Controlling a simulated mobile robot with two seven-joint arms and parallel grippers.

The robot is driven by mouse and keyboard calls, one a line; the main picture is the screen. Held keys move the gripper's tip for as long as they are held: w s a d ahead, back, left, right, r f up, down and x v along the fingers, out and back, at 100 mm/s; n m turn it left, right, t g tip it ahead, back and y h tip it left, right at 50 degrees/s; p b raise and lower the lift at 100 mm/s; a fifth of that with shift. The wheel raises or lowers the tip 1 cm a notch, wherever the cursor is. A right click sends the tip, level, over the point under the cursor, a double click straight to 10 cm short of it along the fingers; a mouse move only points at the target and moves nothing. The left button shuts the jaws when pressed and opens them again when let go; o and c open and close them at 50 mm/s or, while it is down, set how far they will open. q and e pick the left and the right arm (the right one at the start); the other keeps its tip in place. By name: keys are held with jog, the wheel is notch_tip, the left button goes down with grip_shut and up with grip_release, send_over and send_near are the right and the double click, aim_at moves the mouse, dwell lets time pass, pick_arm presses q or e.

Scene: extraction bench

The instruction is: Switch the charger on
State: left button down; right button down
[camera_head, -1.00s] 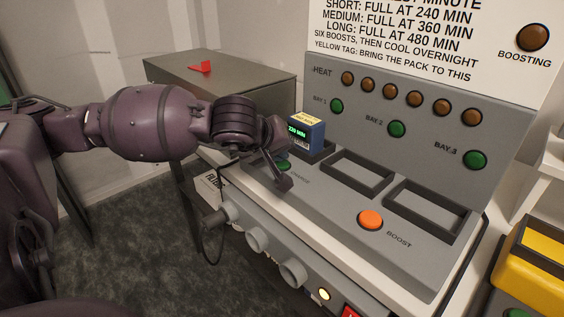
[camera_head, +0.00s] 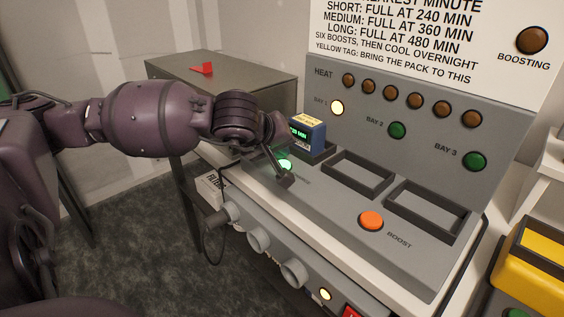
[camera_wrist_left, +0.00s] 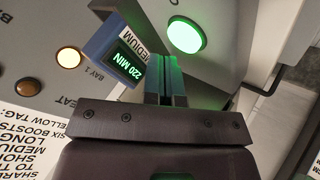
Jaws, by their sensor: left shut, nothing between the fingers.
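The charger (camera_head: 310,205) is a grey unit with a sloped top and an upright lamp panel. Its green charge button (camera_head: 285,165) glows brightly, and it also shows lit in the left wrist view (camera_wrist_left: 186,35). The Bay 1 lamp (camera_head: 337,108) is lit pale yellow; the Bay 2 (camera_head: 397,130) and Bay 3 (camera_head: 474,161) lamps are green. A blue pack (camera_head: 308,133) reading 220 MIN and labelled MEDIUM sits in the first bay. My left gripper (camera_head: 285,180) is shut and empty, beside the green button; whether it touches is unclear. My right gripper is out of view.
Two empty bay frames (camera_head: 359,171) lie right of the pack. An orange boost button (camera_head: 371,221) is in front of them. A red switch (camera_head: 350,311) and small lit lamp (camera_head: 325,294) are on the front. A yellow object (camera_head: 535,255) stands at right.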

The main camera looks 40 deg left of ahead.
aim_at(280, 163)
pick_arm(q)
jog(key=shift+r, duration=0.1)
